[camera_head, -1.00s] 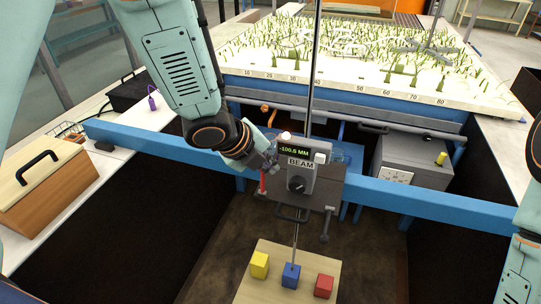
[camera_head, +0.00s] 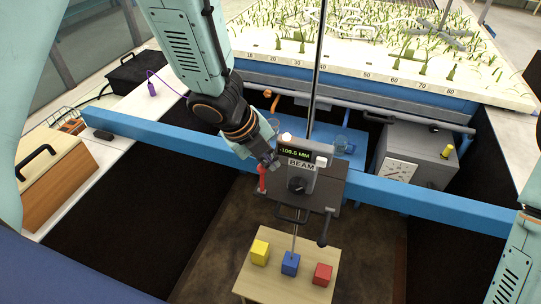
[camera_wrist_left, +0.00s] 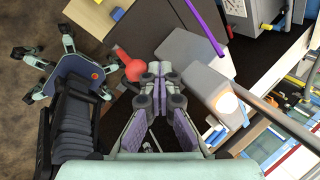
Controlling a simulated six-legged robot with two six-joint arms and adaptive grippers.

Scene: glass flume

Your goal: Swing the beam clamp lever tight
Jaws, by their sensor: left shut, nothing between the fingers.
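The beam clamp (camera_head: 300,176) is a grey block with a lit display, the word BEAM and a black knob, mounted on the blue beam (camera_head: 400,196). Its red lever (camera_head: 262,178) hangs roughly upright at the block's left side. In the left wrist view the red lever (camera_wrist_left: 128,66) has a rounded end left of the fingertips. My left gripper (camera_head: 272,163) is shut and empty, just above and beside the lever; the wrist view also shows its closed fingers (camera_wrist_left: 158,72). I cannot tell whether they touch the lever. My right gripper is out of view.
A thin vertical rod (camera_head: 317,70) passes behind the clamp. Below is a small board (camera_head: 265,283) with yellow, blue and red blocks. A grey box with a dial (camera_head: 418,152) stands right, behind the beam. A planted bed (camera_head: 350,50) lies at the back.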

